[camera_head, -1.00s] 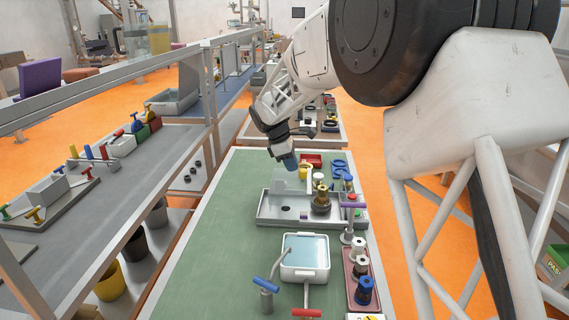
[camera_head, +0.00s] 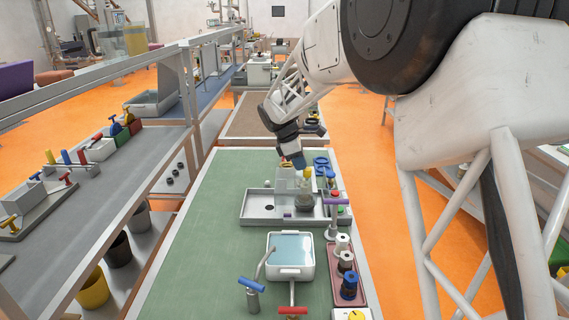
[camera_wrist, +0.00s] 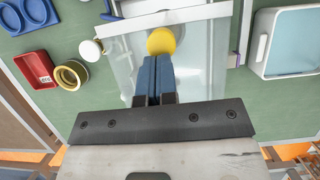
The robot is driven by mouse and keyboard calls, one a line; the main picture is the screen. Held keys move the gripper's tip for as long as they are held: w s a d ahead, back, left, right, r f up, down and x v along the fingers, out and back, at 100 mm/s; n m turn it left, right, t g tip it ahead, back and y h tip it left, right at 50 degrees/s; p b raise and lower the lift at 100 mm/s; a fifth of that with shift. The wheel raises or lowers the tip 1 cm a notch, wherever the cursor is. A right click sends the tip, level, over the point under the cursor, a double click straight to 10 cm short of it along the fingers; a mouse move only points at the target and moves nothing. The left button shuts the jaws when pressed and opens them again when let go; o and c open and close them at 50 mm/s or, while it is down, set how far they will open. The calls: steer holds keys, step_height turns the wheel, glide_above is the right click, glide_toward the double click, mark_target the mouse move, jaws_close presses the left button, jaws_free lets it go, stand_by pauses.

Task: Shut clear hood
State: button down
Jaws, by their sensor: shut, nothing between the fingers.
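The clear hood (camera_wrist: 205,70) is a see-through panel beneath my gripper in the wrist view. It also shows faintly in the head view (camera_head: 285,181), standing on the grey tray (camera_head: 258,217); its exact tilt is hard to tell. A round yellow knob (camera_wrist: 162,41) lies just beyond my fingertips in the wrist view. My gripper (camera_wrist: 157,68) has blue fingers shut together with nothing between them. In the head view my gripper (camera_head: 299,163) points down over the far part of the tray, close to the hood. Whether the fingers touch the knob or hood is unclear.
A white basin (camera_head: 290,268) stands nearer on the green bench, with blue-handled (camera_head: 251,284) and red-handled (camera_head: 292,311) fittings. A reddish rack with several spools (camera_head: 346,270) stands at right. A red box (camera_wrist: 35,68) and a brass ring (camera_wrist: 71,75) lie beside the hood.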

mark_target(309, 168)
steer(key=shift+d+f, duration=0.15)
steer(key=shift+d, duration=1.35)
steer(key=shift+a, duration=0.55)
steer(key=a, duration=0.3)
steer(key=v, duration=1)
steer(key=a, duration=1.1)
steer(key=shift+a, duration=0.4)
